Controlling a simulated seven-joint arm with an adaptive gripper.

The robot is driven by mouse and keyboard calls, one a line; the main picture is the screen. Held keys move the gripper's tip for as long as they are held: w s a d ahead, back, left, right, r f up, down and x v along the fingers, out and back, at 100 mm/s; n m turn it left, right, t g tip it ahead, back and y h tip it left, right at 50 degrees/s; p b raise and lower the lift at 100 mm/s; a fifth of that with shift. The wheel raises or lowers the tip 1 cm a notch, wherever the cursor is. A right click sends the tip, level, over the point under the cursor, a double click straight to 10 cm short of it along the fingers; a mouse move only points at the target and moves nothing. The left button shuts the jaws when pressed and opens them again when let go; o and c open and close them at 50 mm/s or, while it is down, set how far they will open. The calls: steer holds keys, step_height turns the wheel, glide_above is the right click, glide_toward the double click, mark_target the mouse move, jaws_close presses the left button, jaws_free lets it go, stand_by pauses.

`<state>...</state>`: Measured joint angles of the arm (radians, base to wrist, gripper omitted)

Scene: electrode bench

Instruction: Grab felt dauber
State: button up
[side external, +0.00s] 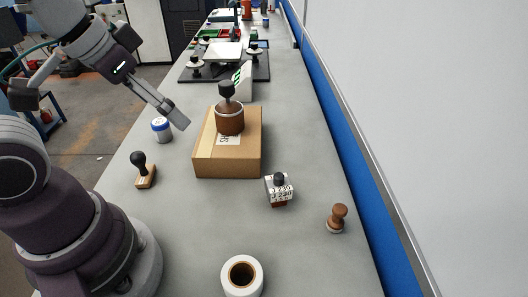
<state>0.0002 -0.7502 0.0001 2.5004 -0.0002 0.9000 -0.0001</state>
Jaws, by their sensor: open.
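A brown, round-bodied piece with a dark knob (229,118) stands upright on a closed cardboard box (220,163). It looks most like the felt dauber, but I cannot be sure from this view. My gripper (178,117) is in the air at the upper left, tilted down to the right. It is open and empty, left of the box and apart from the brown piece. Its fingers overlap in this view, so the gap between them is hard to see.
A black-handled stamp (144,170), a blue-and-white jar (161,130), a numbered block (279,189), a wooden-knobbed stamp (337,218) and a white roll (242,275) surround the box. A dark fixture (262,70) stands behind. A wall with a blue band (345,155) borders the right.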

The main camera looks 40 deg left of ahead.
steer(key=c, duration=0.6)
steer(key=shift+o, duration=0.2)
steer(key=m+g+h, duration=0.1)
steer(key=m+h, duration=0.1)
steer(key=m, duration=0.2)
glide_toward(336, 210)
steer(key=a+f, duration=0.1)
steer(key=shift+m, duration=0.3)
steer(key=x, duration=0.6)
steer(key=shift+w+d+r, duration=0.15)
steer(key=shift+d+x, duration=0.2)
steer(key=shift+x, duration=1.25)
steer(key=shift+d+x, duration=0.15)
steer(key=shift+x, duration=1.25)
